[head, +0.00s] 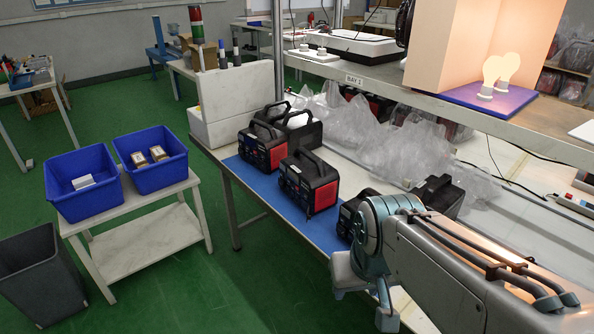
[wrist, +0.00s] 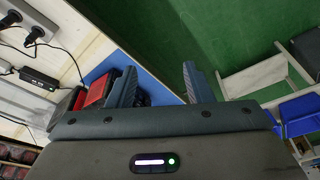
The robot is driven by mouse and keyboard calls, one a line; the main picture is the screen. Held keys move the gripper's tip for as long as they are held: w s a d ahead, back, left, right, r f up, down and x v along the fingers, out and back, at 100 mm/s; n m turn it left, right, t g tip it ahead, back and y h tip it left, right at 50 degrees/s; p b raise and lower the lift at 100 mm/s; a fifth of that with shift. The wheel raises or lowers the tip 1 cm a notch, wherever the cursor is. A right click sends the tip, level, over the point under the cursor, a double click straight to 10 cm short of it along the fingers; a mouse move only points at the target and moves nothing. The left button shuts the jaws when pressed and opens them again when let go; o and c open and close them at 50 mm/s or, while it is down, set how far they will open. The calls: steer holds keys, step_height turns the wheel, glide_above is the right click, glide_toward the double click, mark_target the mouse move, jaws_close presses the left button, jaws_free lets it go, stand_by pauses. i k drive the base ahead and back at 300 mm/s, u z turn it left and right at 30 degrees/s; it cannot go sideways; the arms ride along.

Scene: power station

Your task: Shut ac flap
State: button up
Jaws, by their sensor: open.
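Several black power stations with red parts and top handles stand on a blue mat (head: 250,180) along the bench's front edge. One power station (head: 308,182) stands mid-mat, with another (head: 262,147) further back. A nearer one (head: 346,219) is partly hidden behind my arm. My gripper (head: 363,302) hangs at the bench's near front edge, open and empty, with its fingers pointing down. In the wrist view, my gripper (wrist: 158,85) has its two fingers well apart. A red and black unit (wrist: 98,90) shows beside and partly behind the left finger. I cannot make out an AC flap in either view.
A shelf (head: 440,105) with a lit lamp box overhangs the bench. Clear plastic bags (head: 370,135) lie behind the units. Two blue bins (head: 84,183) (head: 150,160) stand on a side table, with a grey bin (head: 40,275) beside it. Green floor is open before the bench.

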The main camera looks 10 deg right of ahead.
mark_target(311, 179)
steer(key=u, duration=0.2)
steer(key=k, duration=0.9)
steer(key=u, duration=1.1)
steer(key=i, duration=1.55)
steer(key=z, duration=3.05)
